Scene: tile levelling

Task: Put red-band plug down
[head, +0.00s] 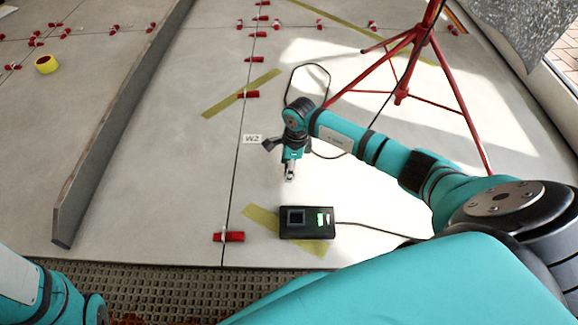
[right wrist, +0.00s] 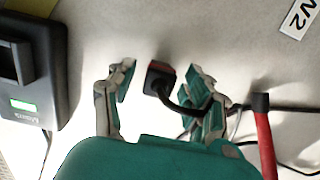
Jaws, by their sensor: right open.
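The red-band plug (right wrist: 160,75) is a small black plug with a red patch on its side. In the right wrist view it sits on or just above the pale floor between the fingers of my right gripper (right wrist: 163,90). The fingers are spread, with a visible gap to the plug on both sides. Its black cable curves down and right past the right finger. In the head view my right gripper (head: 289,176) points down at the floor above the black box; the plug cannot be made out there. My left arm shows at the lower left, its gripper out of view.
A black box (head: 307,233) with a green display stands on yellow tape; it also shows in the right wrist view (right wrist: 34,110). A red tripod (head: 401,95) stands behind my right arm. Red levelling clips (head: 228,237) and a long straightedge (head: 110,130) lie left.

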